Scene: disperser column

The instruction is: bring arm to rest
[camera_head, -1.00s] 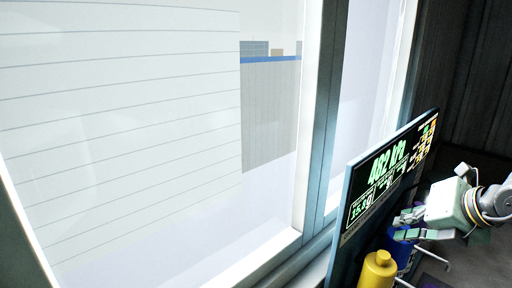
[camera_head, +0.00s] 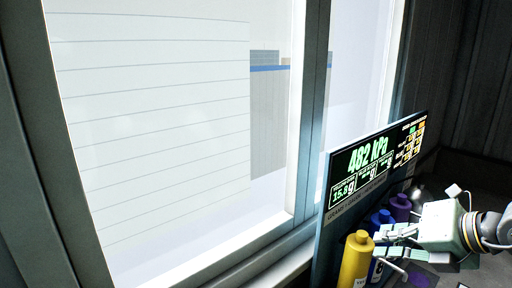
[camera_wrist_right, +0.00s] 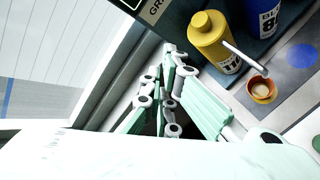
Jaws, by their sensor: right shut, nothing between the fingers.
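My right gripper (camera_head: 388,242) is at the lower right of the head view, its arm coming in from the right edge. Its fingers are shut and empty, pointing left beside the bottles. In the right wrist view its fingers (camera_wrist_right: 170,65) show in the middle, close together with nothing between them. From the head view I cannot tell whether it touches a bottle. My left gripper is not in view.
A display panel (camera_head: 372,160) reading 482 kPa stands before the window (camera_head: 150,120). A yellow bottle (camera_head: 355,262), blue bottle (camera_head: 381,218) and purple bottle (camera_head: 400,206) stand by it. The wrist view shows a small orange cup (camera_wrist_right: 262,89) and a blue disc (camera_wrist_right: 301,55).

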